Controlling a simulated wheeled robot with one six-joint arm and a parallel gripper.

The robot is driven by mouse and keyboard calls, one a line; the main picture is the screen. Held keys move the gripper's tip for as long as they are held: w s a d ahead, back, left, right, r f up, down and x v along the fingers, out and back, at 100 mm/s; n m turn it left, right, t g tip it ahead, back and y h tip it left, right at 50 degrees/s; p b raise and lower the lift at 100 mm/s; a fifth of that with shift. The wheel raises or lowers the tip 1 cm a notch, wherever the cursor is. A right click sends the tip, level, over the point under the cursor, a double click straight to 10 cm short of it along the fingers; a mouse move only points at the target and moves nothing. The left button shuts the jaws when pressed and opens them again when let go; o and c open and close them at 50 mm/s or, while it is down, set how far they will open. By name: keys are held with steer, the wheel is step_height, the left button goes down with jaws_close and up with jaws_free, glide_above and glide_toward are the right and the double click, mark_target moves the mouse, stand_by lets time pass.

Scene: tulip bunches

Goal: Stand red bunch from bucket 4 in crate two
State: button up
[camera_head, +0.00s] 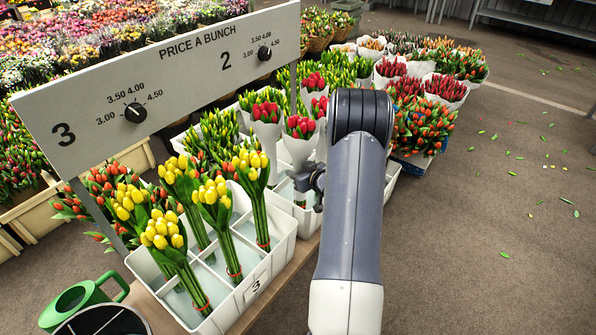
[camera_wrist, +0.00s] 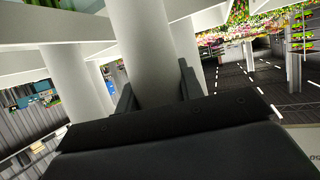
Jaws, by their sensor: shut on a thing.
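My gripper (camera_head: 306,184) is at the crate behind the one marked 3, partly hidden by my arm. In the wrist view its fingers (camera_wrist: 157,92) are shut around a white paper wrap (camera_wrist: 142,40). In the head view a red tulip bunch (camera_head: 300,127) in white paper stands upright just above my gripper and appears to be the held one. I cannot tell whether the held bunch touches the crate floor. No bucket numbers are readable.
The near crate marked 3 (camera_head: 256,286) holds several yellow bunches (camera_head: 214,192) and some empty compartments. A price sign (camera_head: 180,75) with dials spans above the crates. A green watering can (camera_head: 75,300) is at the lower left. The floor (camera_head: 480,250) at right is open.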

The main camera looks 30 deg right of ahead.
steer(key=shift+f, duration=0.2)
steer(key=o, duration=1.9)
steer(key=p+v, duration=0.1)
steer(key=v, duration=1)
